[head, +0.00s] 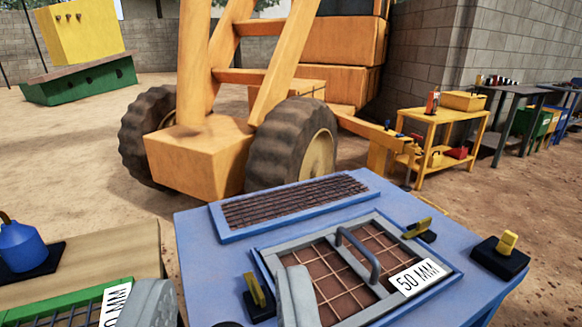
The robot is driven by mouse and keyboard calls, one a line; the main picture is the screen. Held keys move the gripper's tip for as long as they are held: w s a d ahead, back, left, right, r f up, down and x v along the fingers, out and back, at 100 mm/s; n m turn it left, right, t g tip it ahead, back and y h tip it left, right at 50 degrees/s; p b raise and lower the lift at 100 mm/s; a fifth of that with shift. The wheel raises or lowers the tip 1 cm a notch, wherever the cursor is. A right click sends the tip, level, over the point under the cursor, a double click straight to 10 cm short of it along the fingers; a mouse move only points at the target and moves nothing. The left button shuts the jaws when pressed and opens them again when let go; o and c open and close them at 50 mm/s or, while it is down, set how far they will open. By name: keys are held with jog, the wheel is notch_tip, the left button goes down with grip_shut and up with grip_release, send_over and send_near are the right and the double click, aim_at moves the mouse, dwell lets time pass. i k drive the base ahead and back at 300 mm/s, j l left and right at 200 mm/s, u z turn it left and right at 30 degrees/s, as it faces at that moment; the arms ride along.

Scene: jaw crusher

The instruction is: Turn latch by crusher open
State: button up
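A blue table top carries a grey-framed mesh screen (330,268) with a grey handle and a "50 MM" label. Yellow latches on dark bases sit at its left side (258,291) and at its far right corner (420,228). Another yellow piece on a black block (502,250) stands at the table's right edge. I cannot tell which latch is the one by the crusher. A large orange wheeled machine (240,120) stands behind the table. My gripper (229,282) shows as two grey fingers spread wide apart at the bottom, with nothing seen between them.
A brown ribbed panel in a blue frame (292,204) lies at the table's back. At left are a blue can (22,245) and a green-framed screen (65,305) on a wooden surface. A yellow workbench (440,130) stands at the right. Open dirt lies left of the machine.

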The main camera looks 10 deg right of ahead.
aim_at(422, 224)
jog(key=i+l, duration=0.15)
jog(key=l, duration=0.25)
jog(key=i+l+z, duration=0.1)
jog(key=l, duration=0.25)
jog(key=i+l, duration=0.2)
jog(key=l, duration=0.15)
